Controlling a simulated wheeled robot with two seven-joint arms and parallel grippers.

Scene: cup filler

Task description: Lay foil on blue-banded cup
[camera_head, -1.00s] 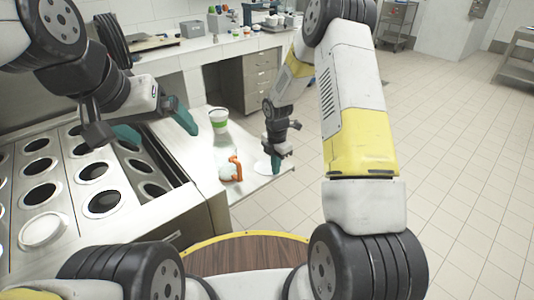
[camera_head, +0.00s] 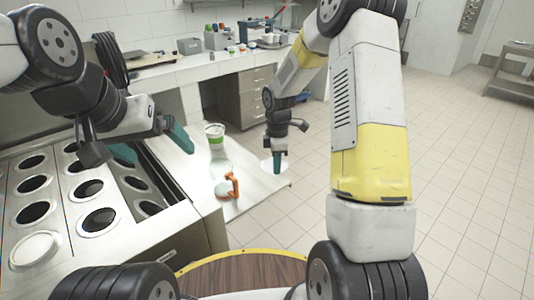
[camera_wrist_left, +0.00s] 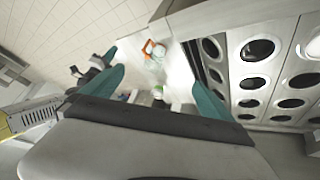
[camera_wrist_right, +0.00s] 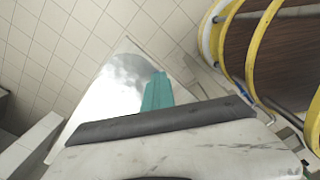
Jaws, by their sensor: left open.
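A pale round sheet, apparently the foil (camera_head: 267,166), is at the fingertips of my right gripper (camera_head: 277,161), over the right part of the low white shelf. In the right wrist view, a cloudy grey-white surface (camera_wrist_right: 122,75) lies beside the teal fingers (camera_wrist_right: 157,92), which look closed together. A white cup with a green band (camera_head: 215,137) stands on the shelf to the left of it. I cannot make out a blue band on any cup. My left gripper (camera_head: 150,140) is open and empty above the steel counter; its spread fingers show in the left wrist view (camera_wrist_left: 155,95).
A steel counter with several round dark openings (camera_head: 98,218) and a white lid (camera_head: 36,247) fills the left. Tiled floor lies free to the right.

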